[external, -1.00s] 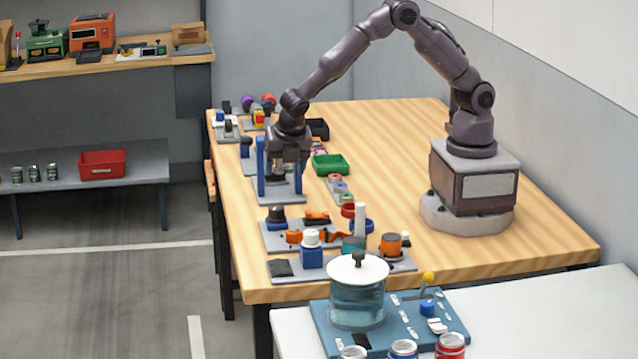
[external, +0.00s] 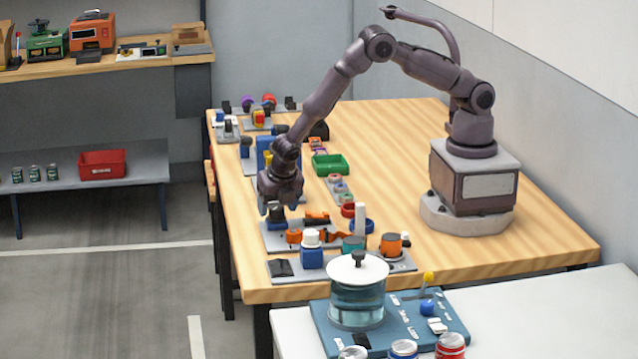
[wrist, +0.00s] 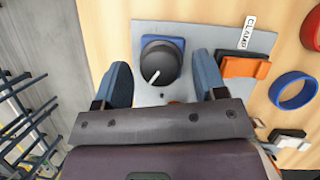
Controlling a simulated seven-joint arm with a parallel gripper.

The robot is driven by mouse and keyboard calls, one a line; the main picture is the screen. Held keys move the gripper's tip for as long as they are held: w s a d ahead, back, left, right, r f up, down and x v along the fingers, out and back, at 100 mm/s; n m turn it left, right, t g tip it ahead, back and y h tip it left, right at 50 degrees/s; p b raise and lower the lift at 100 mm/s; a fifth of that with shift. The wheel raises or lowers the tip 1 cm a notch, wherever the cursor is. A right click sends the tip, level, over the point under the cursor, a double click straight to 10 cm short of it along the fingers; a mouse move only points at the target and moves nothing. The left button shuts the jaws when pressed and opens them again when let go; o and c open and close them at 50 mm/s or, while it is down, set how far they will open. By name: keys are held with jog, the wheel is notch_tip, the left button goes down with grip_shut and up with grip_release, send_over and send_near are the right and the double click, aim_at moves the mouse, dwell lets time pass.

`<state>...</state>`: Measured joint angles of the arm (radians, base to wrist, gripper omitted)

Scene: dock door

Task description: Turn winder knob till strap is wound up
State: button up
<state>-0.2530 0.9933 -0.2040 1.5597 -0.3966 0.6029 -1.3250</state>
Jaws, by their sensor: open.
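A black round knob (wrist: 160,63) with a white pointer line sits on a blue base on a grey plate (wrist: 205,34). The line points to the lower left. It looks like the winder knob; no lettering on it can be read. In the external view the knob (external: 275,214) is just under my gripper (external: 279,204). My gripper (wrist: 163,80) is open, with one blue finger on each side of the knob in the wrist view. Gaps show between fingers and knob. I cannot clearly make out a strap.
An orange lever (wrist: 245,67) beside a CLAMP label (wrist: 248,30) is right of the knob. A blue ring (wrist: 292,91) lies further right. In the external view a white-capped blue block (external: 312,250) stands nearby.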

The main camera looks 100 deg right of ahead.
jog(key=shift+d+f, duration=0.1)
jog(key=shift+f, duration=0.15)
jog(key=c, duration=0.9)
